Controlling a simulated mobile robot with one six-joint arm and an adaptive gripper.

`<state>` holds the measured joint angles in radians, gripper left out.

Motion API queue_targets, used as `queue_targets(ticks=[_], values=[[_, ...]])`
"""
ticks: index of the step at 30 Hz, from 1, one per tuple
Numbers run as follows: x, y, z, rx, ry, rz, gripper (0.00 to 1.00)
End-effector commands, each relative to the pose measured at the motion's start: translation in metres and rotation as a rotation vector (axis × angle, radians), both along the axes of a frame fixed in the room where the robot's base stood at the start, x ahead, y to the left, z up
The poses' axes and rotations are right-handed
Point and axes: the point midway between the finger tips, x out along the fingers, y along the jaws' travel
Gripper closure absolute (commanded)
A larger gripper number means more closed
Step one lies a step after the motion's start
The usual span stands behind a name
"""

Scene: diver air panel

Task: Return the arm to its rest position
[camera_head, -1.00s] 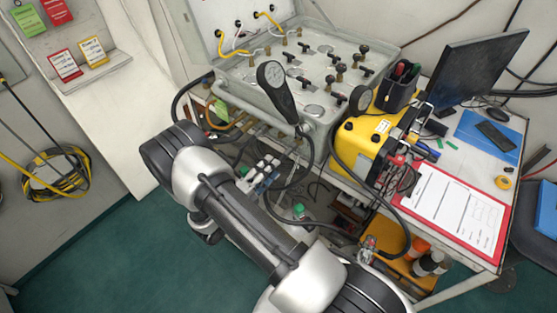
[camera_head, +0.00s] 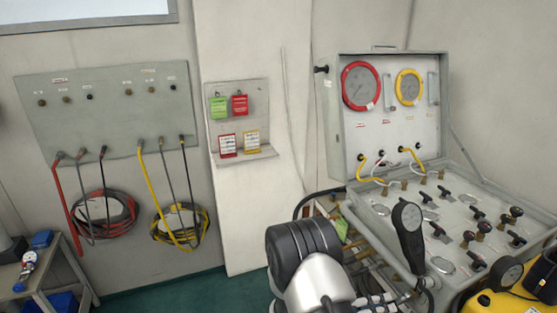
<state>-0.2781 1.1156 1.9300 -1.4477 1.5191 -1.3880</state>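My arm (camera_head: 316,280) shows at the bottom centre, a white and dark grey link with a black joint cap. It stands in front of the left side of the air panel case. My gripper is not in view, so its state and anything in it are hidden. The air panel (camera_head: 447,240) is an open grey case at the right. Its raised lid (camera_head: 392,130) holds a red-rimmed gauge (camera_head: 361,86) and a yellow-rimmed gauge (camera_head: 409,87). A black handset-shaped gauge (camera_head: 410,232) stands at the panel's front edge.
A wall board (camera_head: 108,115) at the left carries coiled red hoses (camera_head: 104,213) and yellow hoses (camera_head: 180,225). A small rack (camera_head: 240,118) holds red, green and yellow tags. A yellow case (camera_head: 505,303) is at the lower right. Green floor (camera_head: 190,297) shows clear left of my arm.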

Motion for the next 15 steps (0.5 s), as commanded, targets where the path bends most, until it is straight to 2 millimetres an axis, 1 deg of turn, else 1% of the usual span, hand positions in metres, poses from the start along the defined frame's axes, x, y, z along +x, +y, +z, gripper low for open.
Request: queue_targets(ticks=[1, 3, 6, 9, 11, 15], values=[[-0.005, -0.004, 0.022, 0.045, -0.090, -0.060, 0.57], [-0.018, -0.008, 0.045, 0.108, -0.219, -0.150, 0.57], [-0.038, -0.011, 0.073, 0.194, -0.402, -0.282, 0.57], [-0.061, -0.012, 0.098, 0.276, -0.587, -0.415, 0.57], [-0.074, -0.010, 0.111, 0.324, -0.698, -0.496, 0.57], [-0.105, -0.002, 0.136, 0.431, -0.957, -0.691, 0.57]])
